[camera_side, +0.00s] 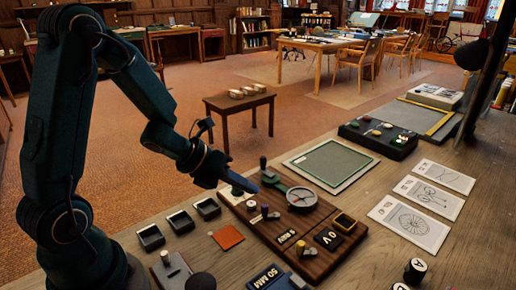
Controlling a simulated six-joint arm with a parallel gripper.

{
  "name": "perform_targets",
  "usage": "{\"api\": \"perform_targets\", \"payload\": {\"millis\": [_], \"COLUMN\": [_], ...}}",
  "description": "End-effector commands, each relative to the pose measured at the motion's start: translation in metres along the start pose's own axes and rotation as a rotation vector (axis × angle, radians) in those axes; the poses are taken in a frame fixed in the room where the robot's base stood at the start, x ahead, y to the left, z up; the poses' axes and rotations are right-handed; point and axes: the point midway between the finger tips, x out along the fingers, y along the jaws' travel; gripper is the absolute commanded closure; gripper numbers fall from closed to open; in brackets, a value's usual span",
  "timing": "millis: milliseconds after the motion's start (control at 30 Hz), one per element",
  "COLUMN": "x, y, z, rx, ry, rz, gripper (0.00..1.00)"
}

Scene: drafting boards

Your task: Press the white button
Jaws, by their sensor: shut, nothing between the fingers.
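A black box (352,138) with several small round coloured tops stands at the back right of the bench. One pale top (388,126) on it looks like the white button, but it is too small to be sure. My gripper (251,187) is shut and empty, over the back left corner of a brown wooden panel (262,226). It is well to the left of the black box and apart from it. A whitish piece shows just under my gripper, partly hidden by it.
The panel carries a round dial (302,197), knobs and a "0 V" plate (328,239). A green mat (331,164) lies between panel and black box. Small black trays (151,237) and an orange square (227,236) lie at left. Drawing sheets (410,221) lie at right.

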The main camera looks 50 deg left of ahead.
Motion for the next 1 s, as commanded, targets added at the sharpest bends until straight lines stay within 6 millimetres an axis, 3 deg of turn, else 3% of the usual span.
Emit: {"api": "perform_targets", "payload": {"millis": [300,1000], "x": [0.0092,0.0094], "y": [0.0078,0.0079], "z": [-0.0058,-0.0059], "rx": [0.001,0.004], "ry": [-0.005,-0.005], "rz": [0.004,0.004], "gripper": [1.0,1.0]}}
